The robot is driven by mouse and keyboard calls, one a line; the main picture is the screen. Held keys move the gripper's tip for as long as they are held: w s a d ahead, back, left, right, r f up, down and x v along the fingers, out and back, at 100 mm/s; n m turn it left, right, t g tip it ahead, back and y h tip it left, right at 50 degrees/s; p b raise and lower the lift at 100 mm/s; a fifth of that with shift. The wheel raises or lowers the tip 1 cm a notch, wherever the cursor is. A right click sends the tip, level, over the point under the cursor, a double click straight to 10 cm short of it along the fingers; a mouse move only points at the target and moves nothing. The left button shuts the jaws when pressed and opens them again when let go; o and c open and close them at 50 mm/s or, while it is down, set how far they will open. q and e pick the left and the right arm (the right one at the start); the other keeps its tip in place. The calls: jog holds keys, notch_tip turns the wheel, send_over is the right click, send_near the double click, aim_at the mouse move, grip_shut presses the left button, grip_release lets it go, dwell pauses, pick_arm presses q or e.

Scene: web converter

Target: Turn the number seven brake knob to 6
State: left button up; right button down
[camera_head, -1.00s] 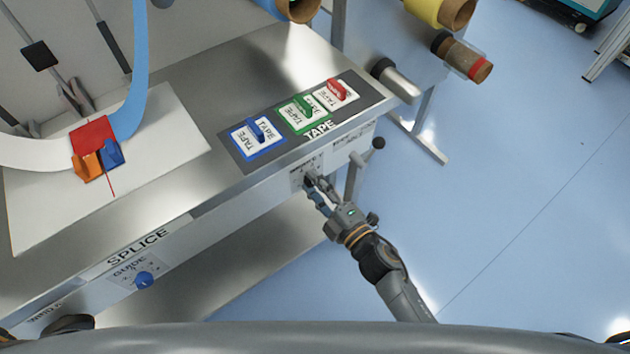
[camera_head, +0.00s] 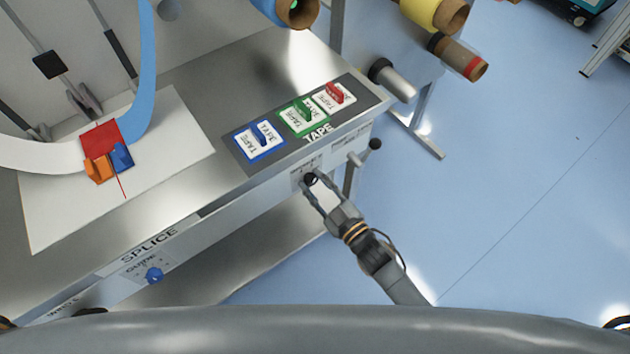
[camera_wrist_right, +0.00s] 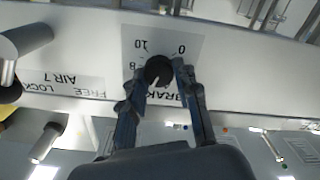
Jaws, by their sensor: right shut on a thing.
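The brake knob (camera_head: 311,179) is a small black round knob on the front edge of the bench. In the right wrist view the knob (camera_wrist_right: 158,70) sits on a pale dial plate (camera_wrist_right: 187,42), seen upside down, with 0, 8 and 10 readable. The rest of the scale and part of the BRAKE label are hidden by the fingers. I cannot read the knob's setting. My right gripper (camera_head: 316,188) is shut on the knob, one finger on each side, as the right wrist view also shows (camera_wrist_right: 162,80). My left gripper is not in view.
A lever with a black ball (camera_head: 375,144) sticks out just right of the knob. Tape holders in blue, green and red (camera_head: 300,115) lie on the bench top above. A blue guide knob (camera_head: 154,275) is further left. Open floor (camera_head: 500,200) lies to the right.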

jog(key=shift+m, duration=0.7)
jog(key=c, duration=1)
grip_release()
jog(key=shift+d, duration=0.1)
jog(key=v, duration=1.2)
